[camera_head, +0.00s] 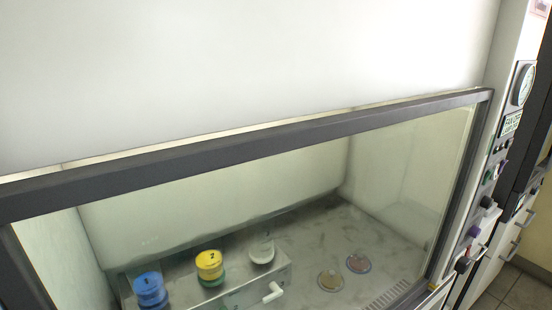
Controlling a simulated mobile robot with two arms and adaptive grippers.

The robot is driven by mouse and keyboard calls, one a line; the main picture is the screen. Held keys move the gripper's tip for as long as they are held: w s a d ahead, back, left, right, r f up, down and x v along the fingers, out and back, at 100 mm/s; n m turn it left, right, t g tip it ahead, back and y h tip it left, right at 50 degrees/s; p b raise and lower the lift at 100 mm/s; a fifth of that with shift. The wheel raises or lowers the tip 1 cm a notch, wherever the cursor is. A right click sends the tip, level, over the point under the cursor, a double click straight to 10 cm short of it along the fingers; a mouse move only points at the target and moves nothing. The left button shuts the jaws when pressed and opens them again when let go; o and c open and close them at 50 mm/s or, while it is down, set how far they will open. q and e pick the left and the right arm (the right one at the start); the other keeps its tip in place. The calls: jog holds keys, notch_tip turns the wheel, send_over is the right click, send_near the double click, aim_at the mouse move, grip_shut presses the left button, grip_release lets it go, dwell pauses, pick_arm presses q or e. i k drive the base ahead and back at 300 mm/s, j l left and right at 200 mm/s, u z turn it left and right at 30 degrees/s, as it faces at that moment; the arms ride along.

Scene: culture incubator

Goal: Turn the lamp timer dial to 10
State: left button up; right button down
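The cabinet's control panel (507,150) runs down the right side of the picture and is seen at a steep angle. A round white-faced dial or gauge (525,84) sits near its top. Below it are a green-lettered display (511,125) and several small knobs, including a green one (489,175), a black one (486,202) and a purple one (474,231). I cannot tell which is the lamp timer dial, and no scale or setting is readable. Neither of my grippers is in view.
A glass sash with a dark frame (250,146) crosses the cabinet's front. Behind it are a blue container (149,288), a yellow-topped container (209,263), a white-topped container (262,250) and two round dishes (330,281) (359,263). Drawers and tiled floor (505,284) show at lower right.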

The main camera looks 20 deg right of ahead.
aim_at(475, 232)
jog(key=k+l+u, duration=0.15)
jog(key=l, duration=0.25)
jog(key=l+u, duration=0.1)
jog(key=l, duration=0.3)
jog(key=k+l+u, duration=0.15)
jog(key=l, duration=0.2)
jog(key=k+l+u, duration=0.15)
jog(key=l, duration=0.25)
jog(key=k+l+u, duration=0.1)
jog(key=l, duration=0.25)
jog(key=k+l+u, duration=0.15)
jog(key=l, duration=0.2)
